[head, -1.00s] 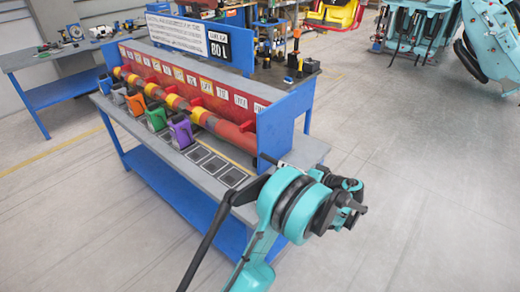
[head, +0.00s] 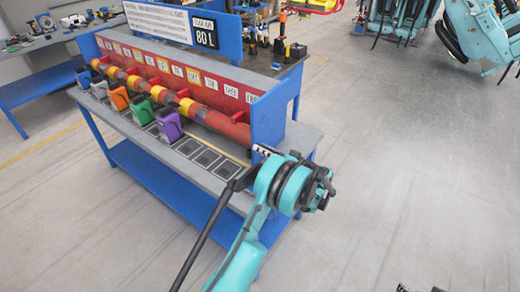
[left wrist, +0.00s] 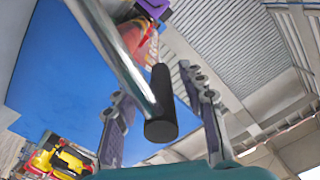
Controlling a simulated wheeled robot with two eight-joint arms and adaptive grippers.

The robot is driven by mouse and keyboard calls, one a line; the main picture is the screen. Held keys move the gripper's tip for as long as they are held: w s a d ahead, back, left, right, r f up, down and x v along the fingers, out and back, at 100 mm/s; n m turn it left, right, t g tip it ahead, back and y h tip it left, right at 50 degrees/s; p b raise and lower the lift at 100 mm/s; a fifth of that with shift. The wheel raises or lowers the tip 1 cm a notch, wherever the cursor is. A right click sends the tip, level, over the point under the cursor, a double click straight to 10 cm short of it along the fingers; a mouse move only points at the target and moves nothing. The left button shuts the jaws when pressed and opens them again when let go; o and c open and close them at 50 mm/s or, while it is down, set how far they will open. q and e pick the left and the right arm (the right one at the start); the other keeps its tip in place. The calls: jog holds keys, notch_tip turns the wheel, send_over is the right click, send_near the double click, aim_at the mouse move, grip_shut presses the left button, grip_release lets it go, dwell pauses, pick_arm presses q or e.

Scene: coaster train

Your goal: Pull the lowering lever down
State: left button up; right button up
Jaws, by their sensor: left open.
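The lever shows in the left wrist view as a metal rod with a black cylindrical grip (left wrist: 162,105). The grip's round end faces the camera, and the rod runs up and left past the bench's blue end plate. My left gripper (left wrist: 156,86) is open, with one finger on each side of the grip. A gap shows on both sides, wider on the right, so it is not clamped. In the head view my left gripper (head: 266,151) is small and partly hidden by my wrist, at the bench's near blue end plate. I cannot make out the lever there.
The bench (head: 270,120) carries a red labelled panel (head: 205,78), a red and yellow roller and several coloured blocks, the purple one (head: 169,126) nearest. Another blue bench (head: 45,80) stands at the left. Small dark parts show at the bottom right edge.

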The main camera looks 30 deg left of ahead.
pick_arm(q)
jog(key=shift+a, duration=0.7)
grip_shut()
jog(key=s+n+b, duration=0.4)
jog(key=s+n, duration=0.3)
jog(key=s, duration=0.4)
jog(key=shift+a+f+n+b, duration=0.15)
jog(key=shift+a+n+b, duration=0.2)
jog(key=shift+a, duration=0.1)
